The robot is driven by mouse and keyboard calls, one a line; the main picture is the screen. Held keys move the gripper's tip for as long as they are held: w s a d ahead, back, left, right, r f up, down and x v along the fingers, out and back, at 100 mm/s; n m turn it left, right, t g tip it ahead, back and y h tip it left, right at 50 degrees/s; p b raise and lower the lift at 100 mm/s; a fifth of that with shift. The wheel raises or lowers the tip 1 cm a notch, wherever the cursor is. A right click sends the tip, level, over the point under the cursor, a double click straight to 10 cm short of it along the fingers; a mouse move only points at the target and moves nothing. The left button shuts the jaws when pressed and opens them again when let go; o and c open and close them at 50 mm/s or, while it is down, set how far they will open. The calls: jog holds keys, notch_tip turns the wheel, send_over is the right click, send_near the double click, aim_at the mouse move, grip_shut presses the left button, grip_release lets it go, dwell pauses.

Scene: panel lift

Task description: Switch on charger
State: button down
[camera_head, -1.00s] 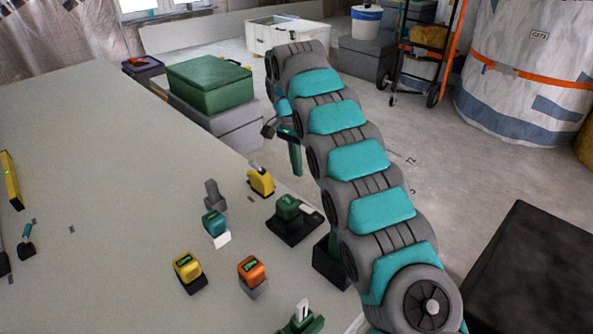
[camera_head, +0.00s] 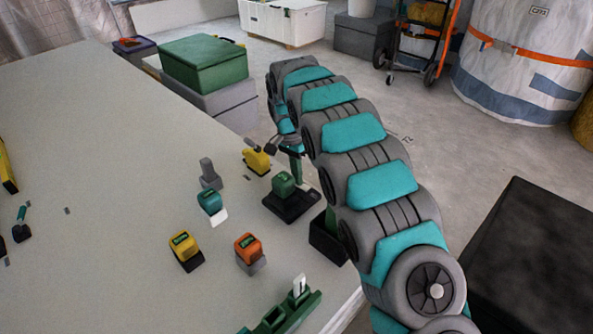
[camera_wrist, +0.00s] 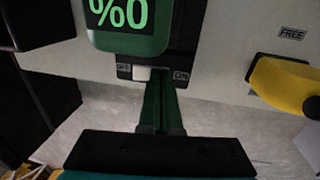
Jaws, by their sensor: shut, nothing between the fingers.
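The charger (camera_head: 303,204) is a black base near the table's right edge, with a green battery (camera_head: 283,186) seated upright in it. In the wrist view the battery (camera_wrist: 125,28) shows a bright green "%0" display, upside down. Below it is a switch with a white slider (camera_wrist: 142,73) between labels OFF at left and ON at right. The slider sits on the OFF side. My gripper (camera_head: 297,178) is shut and empty, at the charger's far right side. In the wrist view its green fingertips (camera_wrist: 163,80) are just right of the slider, covering part of the slot; contact cannot be told.
A yellow device (camera_head: 257,160) stands close behind the charger, also partly at right in the wrist view. Teal (camera_head: 210,202), yellow (camera_head: 184,247) and orange (camera_head: 248,247) batteries stand to the left. A black open box (camera_head: 327,240) is at the table edge.

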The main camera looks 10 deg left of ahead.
jog(key=shift+f, duration=0.25)
dwell(0.3)
jog(key=shift+s+d, duration=0.1)
jog(key=shift+s+d+r, duration=0.25)
jog(key=shift+d+r, duration=0.15)
jog(key=shift+d, duration=0.1)
notch_tip(320, 180, up, 8)
jog(key=a+p, duration=0.1)
jog(key=shift+w+f, duration=0.15)
jog(key=shift+w, duration=0.15)
dwell(0.3)
notch_tip(320, 180, up, 6)
jog(key=w+a+p, duration=0.1)
jog(key=a+p, duration=0.1)
jog(key=p, duration=0.4)
jog(key=shift+w, duration=0.2)
